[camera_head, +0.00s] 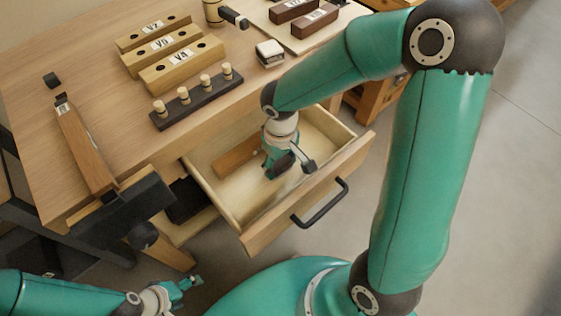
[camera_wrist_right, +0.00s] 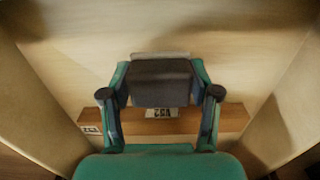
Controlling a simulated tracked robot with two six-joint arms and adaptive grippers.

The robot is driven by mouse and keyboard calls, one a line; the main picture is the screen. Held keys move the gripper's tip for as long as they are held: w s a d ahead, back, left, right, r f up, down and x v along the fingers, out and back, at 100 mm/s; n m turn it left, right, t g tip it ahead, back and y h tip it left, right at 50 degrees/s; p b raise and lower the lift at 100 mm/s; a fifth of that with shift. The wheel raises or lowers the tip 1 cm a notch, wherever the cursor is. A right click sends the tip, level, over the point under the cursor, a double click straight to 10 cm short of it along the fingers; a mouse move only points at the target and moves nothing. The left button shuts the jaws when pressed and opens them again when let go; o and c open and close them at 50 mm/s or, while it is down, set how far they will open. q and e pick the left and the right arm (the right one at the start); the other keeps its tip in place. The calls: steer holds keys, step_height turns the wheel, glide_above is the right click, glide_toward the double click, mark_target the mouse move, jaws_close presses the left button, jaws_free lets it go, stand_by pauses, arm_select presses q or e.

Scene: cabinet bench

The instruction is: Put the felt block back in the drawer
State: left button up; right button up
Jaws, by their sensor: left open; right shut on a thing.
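The drawer (camera_head: 300,200) under the bench top is pulled open. My right gripper (camera_head: 281,165) is down inside it, shut on a dark grey block with a pale edge, which I take as the felt block (camera_wrist_right: 160,82). In the right wrist view the block sits between the two fingers of the gripper (camera_wrist_right: 160,98). In the head view the gripper mostly hides it; I cannot tell whether it touches the drawer floor. My left gripper (camera_head: 184,289) is open and empty, low at the bottom left, away from the drawer.
A brown wooden block (camera_head: 237,157) with a label lies in the drawer, beside the right gripper. The drawer's black handle (camera_head: 320,204) faces out. On the bench stand labelled blocks (camera_head: 163,44), a peg rack (camera_head: 197,100) and a small pale block (camera_head: 270,52). A vise (camera_head: 125,212) sits at the front left.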

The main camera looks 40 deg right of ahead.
steer(key=shift+f+b, duration=0.7)
steer(key=shift+b, duration=0.15)
stand_by(0.8)
steer(key=o, duration=1.4)
steer(key=shift+o, duration=0.2)
steer(key=shift+r, duration=0.15)
steer(key=shift+r+p, duration=2.7)
steer(key=shift+r, duration=0.7)
steer(key=shift+r, duration=0.1)
